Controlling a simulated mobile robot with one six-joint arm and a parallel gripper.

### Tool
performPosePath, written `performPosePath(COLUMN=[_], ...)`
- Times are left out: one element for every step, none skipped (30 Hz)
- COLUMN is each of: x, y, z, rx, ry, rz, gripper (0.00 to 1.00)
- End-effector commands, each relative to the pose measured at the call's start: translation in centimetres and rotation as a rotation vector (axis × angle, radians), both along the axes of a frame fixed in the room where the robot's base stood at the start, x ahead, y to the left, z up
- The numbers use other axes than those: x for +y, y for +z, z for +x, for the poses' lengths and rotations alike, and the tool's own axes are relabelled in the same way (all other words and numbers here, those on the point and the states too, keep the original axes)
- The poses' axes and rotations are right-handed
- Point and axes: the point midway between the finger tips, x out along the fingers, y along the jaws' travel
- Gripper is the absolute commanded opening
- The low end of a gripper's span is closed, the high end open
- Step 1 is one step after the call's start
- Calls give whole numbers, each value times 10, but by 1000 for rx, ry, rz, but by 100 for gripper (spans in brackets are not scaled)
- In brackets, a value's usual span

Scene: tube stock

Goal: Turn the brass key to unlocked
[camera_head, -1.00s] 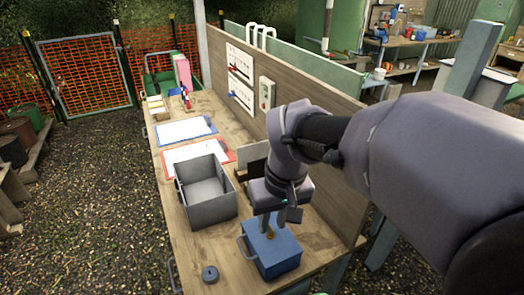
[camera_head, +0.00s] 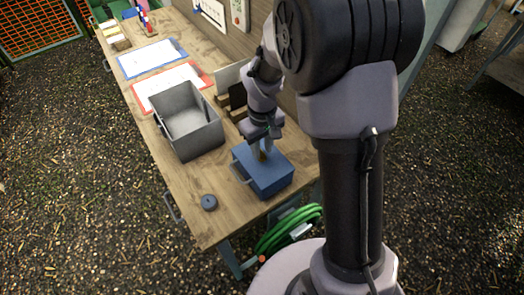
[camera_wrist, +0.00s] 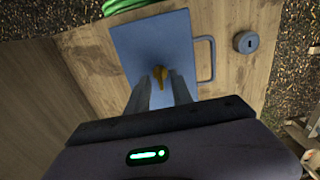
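The brass key (camera_wrist: 160,74) stands up from the top of the blue metal box (camera_wrist: 141,42) in the wrist view. The box also shows in the head view (camera_head: 268,177) at the near right end of the bench, with its handle on the left side. My gripper (camera_wrist: 164,82) is over the box with its two fingers apart, one on each side of the key's line. A gap shows between the fingers, and I cannot tell whether they touch the key. In the head view my gripper (camera_head: 261,150) hides most of the key.
An open grey bin (camera_head: 190,122) stands left of the box on the wooden bench (camera_head: 185,211). A dark round disc (camera_head: 209,202) lies near the front edge. Clipboards with paper (camera_head: 150,57) lie further back. A green hose (camera_head: 290,232) hangs below the bench end.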

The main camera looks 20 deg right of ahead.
Motion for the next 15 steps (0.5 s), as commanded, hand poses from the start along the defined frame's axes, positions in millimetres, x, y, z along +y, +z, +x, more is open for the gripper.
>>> performPosePath(x=[0, 0, 0, 0, 0, 0, 0, 0, 0, 0, 0, 0, 0, 0, 0], y=[-4, -5, -5, -5, -5, -5, -5, -5, -5, -5, -5, -5, -5, -5, -5], z=[0, 0, 0, 0, 0, 0, 0, 0, 0, 0, 0, 0, 0, 0, 0], rx=[0, 0, 0, 0, 0, 0, 0, 0, 0, 0, 0, 0, 0, 0, 0], ry=[0, 0, 0, 0, 0, 0, -1, 0, -1, -1, -1, -1, -1, -1, -1], rz=[0, 0, 0, 0, 0, 0, 0, 0, 0, 0, 0, 0, 0, 0, 0], gripper=[27, 27, 27, 27, 27, 27, 27, 27, 27, 23, 17, 10, 4, 0, 0])
